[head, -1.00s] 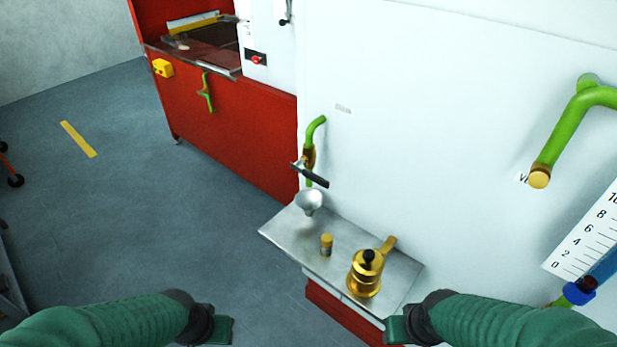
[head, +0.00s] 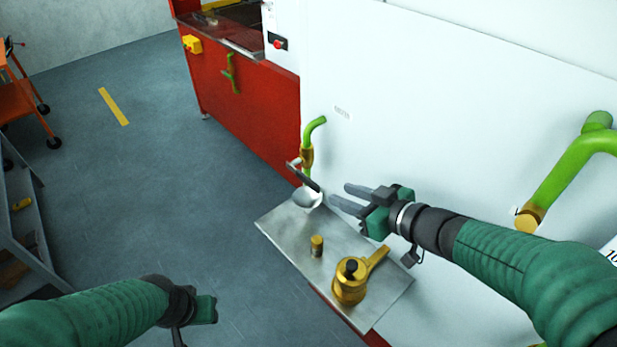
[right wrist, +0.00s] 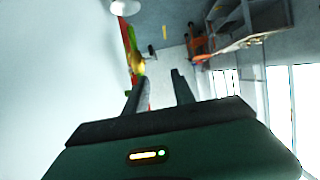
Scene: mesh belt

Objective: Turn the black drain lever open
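The black drain lever (head: 309,178) is on a brass valve (head: 307,157) in a green drain pipe (head: 314,126) on the white wall. It slants down to the right across the pipe, above a grey funnel (head: 307,197). My right gripper (head: 342,195) is open and empty, its fingertips just right of the lever's end and apart from it in the picture. In the right wrist view the brass valve (right wrist: 137,63) shows beyond the parted fingers; I cannot make out the lever there. My left gripper (head: 205,310) is low at the left; its fingers are hidden.
A capped green pipe (head: 560,180) is at the right.

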